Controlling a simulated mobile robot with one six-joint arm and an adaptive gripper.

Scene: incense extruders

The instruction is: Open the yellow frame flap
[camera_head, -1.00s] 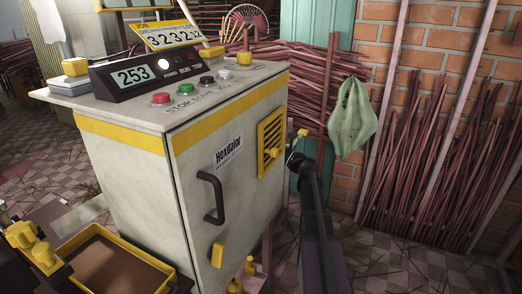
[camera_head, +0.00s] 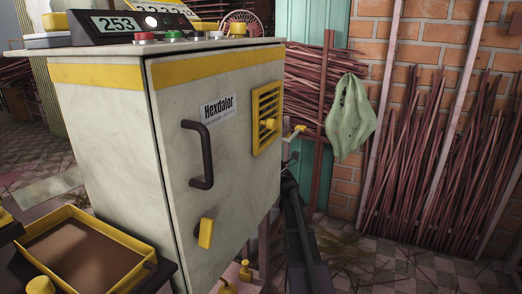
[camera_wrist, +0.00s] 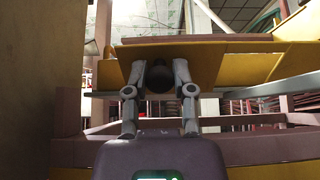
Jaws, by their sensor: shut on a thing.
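In the wrist view, a yellow panel (camera_wrist: 215,62), which looks like the yellow frame flap, spans the upper middle. A dark round knob (camera_wrist: 159,78) sits at its face. My gripper (camera_wrist: 157,72) has its two grey fingers on either side of this knob and is shut on it. The fingers hide part of the panel. In the head view the gripper is hidden behind the pale cabinet (camera_head: 110,130). Whether the flap is open cannot be told.
The cabinet carries a dark handle (camera_head: 207,155), a yellow latch (camera_head: 206,233) and a yellow-framed grille (camera_head: 259,125). A yellow-rimmed tray (camera_head: 68,212) stands at the lower left. A green cloth (camera_head: 350,115) hangs near bundled sticks (camera_head: 430,160). Tiled floor is clear at the lower right.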

